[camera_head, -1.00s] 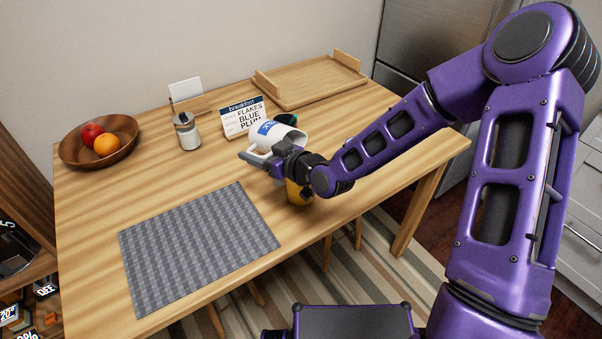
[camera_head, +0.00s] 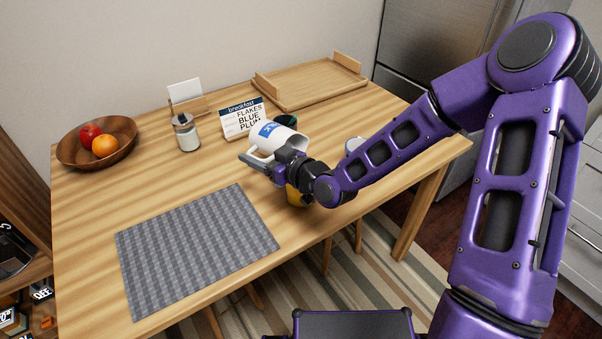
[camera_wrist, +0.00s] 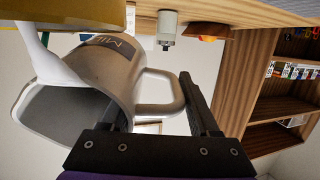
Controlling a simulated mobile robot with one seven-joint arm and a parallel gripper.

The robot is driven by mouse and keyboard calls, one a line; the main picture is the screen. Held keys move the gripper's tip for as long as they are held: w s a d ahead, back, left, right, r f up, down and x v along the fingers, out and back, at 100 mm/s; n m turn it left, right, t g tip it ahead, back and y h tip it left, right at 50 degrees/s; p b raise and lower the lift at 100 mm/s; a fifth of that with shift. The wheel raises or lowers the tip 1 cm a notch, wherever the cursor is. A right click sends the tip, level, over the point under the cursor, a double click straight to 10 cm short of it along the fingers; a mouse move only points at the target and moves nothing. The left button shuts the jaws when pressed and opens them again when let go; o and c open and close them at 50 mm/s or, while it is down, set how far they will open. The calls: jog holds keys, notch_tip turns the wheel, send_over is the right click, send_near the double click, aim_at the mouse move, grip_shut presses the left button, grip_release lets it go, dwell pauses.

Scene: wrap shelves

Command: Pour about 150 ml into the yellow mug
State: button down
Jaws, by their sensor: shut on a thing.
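My gripper (camera_head: 262,167) is shut on the handle of a white jug (camera_head: 285,140) with a blue label, partly readable as "MI" in the wrist view (camera_wrist: 120,75). The jug is held tilted above the table. The yellow mug (camera_head: 295,197) stands below it, mostly hidden by my gripper and wrist. In the wrist view, which is turned upside down, part of the yellow mug (camera_wrist: 60,12) shows at the top left. A white stream (camera_wrist: 42,58) runs between the jug's lip and the mug. The level inside the mug is hidden.
A grey placemat (camera_head: 197,248) lies in front left. A breakfast sign (camera_head: 242,120), a dark green cup (camera_head: 287,121) and a glass jar (camera_head: 187,135) stand behind. A wooden tray (camera_head: 310,85) and fruit bowl (camera_head: 72,155) are farther back. A white object (camera_head: 353,144) sits behind my arm.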

jog(key=g+h+p, duration=0.1)
jog(key=p, duration=0.1)
jog(key=f+g+h+p, duration=0.1)
jog(key=p, duration=0.1)
jog(key=a+g+h+p, duration=0.1)
jog(key=h+p, duration=0.1)
jog(key=shift+w+f+g+p, duration=0.15)
jog(key=shift+w+g+p, duration=0.2)
jog(key=shift+w+g, duration=0.05)
jog(key=shift+f, duration=0.1)
dwell(2.0)
